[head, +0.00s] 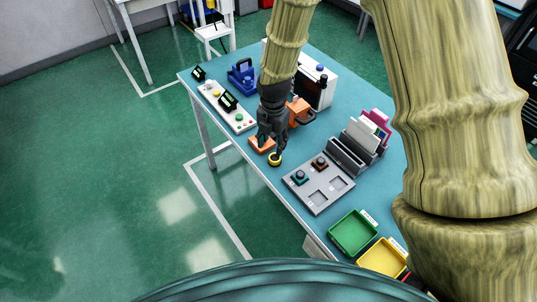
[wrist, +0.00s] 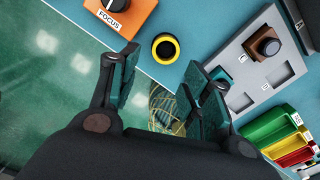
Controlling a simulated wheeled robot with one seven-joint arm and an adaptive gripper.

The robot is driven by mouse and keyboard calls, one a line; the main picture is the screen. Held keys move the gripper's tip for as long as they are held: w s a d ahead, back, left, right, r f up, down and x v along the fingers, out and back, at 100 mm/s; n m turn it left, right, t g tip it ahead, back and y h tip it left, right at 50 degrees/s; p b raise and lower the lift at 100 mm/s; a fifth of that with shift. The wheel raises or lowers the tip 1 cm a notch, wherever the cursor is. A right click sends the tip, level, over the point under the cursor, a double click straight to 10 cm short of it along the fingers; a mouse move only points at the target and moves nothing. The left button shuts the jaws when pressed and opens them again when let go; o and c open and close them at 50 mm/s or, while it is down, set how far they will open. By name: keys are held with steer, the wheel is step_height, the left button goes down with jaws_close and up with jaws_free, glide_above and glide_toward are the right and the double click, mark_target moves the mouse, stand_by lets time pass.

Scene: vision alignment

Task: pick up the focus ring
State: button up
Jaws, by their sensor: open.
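The focus ring, which I take to be the yellow ring with a dark centre (wrist: 165,48), lies on the blue table near its edge. It also shows in the head view (head: 274,159), just below my gripper's fingers. My gripper (wrist: 168,75) is open with nothing between its fingers. In the wrist view the ring is just past the fingertips, between their lines and apart from both. In the head view my gripper (head: 270,146) points down over the table edge area, and its height above the ring is hard to judge.
An orange block labelled FOCUS (wrist: 128,14) with a dark knob is left of the ring. A grey slotted tray (head: 318,187) holding small dark parts is to the right. Green (head: 353,232) and yellow (head: 382,258) bins stand nearer. The table edge is close to the ring.

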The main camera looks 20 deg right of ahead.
mark_target(275, 160)
steer(key=shift+s+d+f, duration=0.2)
steer(key=shift+s+d, duration=0.05)
steer(key=shift+s, duration=0.25)
steer(key=shift+s+d+f, duration=0.15)
steer(key=shift+s+d, duration=0.1)
steer(key=shift+s, duration=0.2)
steer(key=shift+d+f, duration=0.1)
steer(key=shift+f, duration=0.05)
steer(key=w+f, duration=0.1)
steer(key=w+f+p, duration=0.1)
steer(key=shift+w+a+f, duration=0.25)
steer(key=shift+w+f, duration=0.05)
steer(key=shift+f, duration=0.05)
steer(key=shift+s+f+p, duration=0.15)
steer(key=shift+f+p, duration=0.15)
steer(key=shift+s+d+f+p, duration=0.1)
steer(key=shift+s+f+p, duration=0.3)
steer(key=shift+s, duration=0.2)
steer(key=shift+w+f+p, duration=0.15)
steer(key=shift+w+f, duration=0.05)
steer(key=shift+f, duration=0.5)
steer(key=shift+w+f+p, duration=0.15)
steer(key=shift+w+f, duration=0.05)
steer(key=shift+f, duration=0.5)
steer(key=shift+s+r, duration=0.2)
steer(key=shift+s, duration=0.05)
steer(key=shift+w+f, duration=0.15)
steer(key=c, duration=0.6)
steer(key=shift+c, duration=0.2)
